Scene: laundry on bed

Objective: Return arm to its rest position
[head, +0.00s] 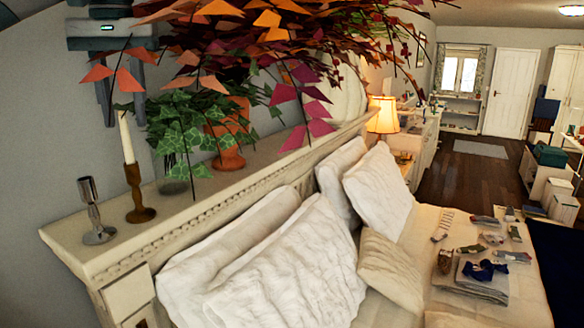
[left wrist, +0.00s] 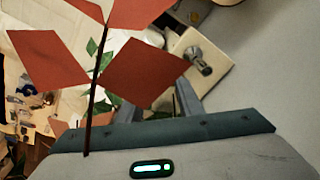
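My left gripper (head: 122,108) is at the upper left of the head view, above the headboard shelf, with its fingers pointing down. Its two fingers are apart, and orange leaves partly cover it. In the left wrist view the gripper (left wrist: 135,90) also shows spread fingers, with large red leaves (left wrist: 145,72) and a dark stem across the view in front of it. I see nothing held between the fingers, though leaves hide part of the gap. My right gripper is not in either view.
A leafy plant in a terracotta pot (head: 228,158), a white candle in a brown holder (head: 136,190) and a silver candlestick (head: 95,215) stand on the headboard shelf (head: 190,212). Pillows (head: 290,265) and folded laundry (head: 470,278) lie on the bed. A lit lamp (head: 383,115) stands beyond.

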